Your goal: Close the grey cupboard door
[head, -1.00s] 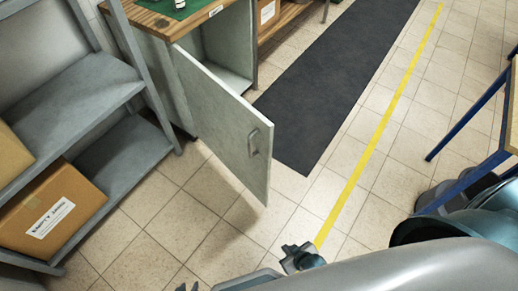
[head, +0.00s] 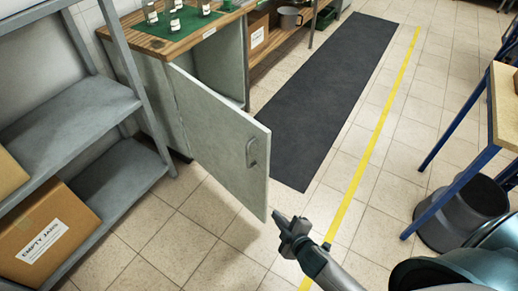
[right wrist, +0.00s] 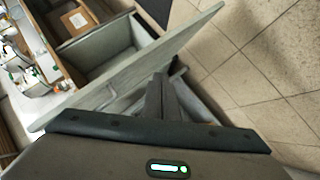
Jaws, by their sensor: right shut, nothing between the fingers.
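The grey cupboard door (head: 215,130) stands wide open, swung out from the grey cupboard (head: 222,55) over the tiled floor. Its handle (head: 251,152) is on the outer face near the free edge. My right gripper (head: 280,219) is shut and empty, by the lower free corner of the door in the head view. In the right wrist view the fingers (right wrist: 160,85) overlap the door panel (right wrist: 120,83), with the open cupboard interior (right wrist: 103,52) beyond it. I cannot tell whether the fingers touch the door. My left gripper is not in view.
A grey shelf unit (head: 100,112) with a cardboard box (head: 45,235) stands at left. Jars stand on a green mat (head: 165,44) on the cupboard top. A dark floor mat (head: 325,95) lies beyond the door. A blue-legged table (head: 455,150) and dark bin (head: 460,215) are at right.

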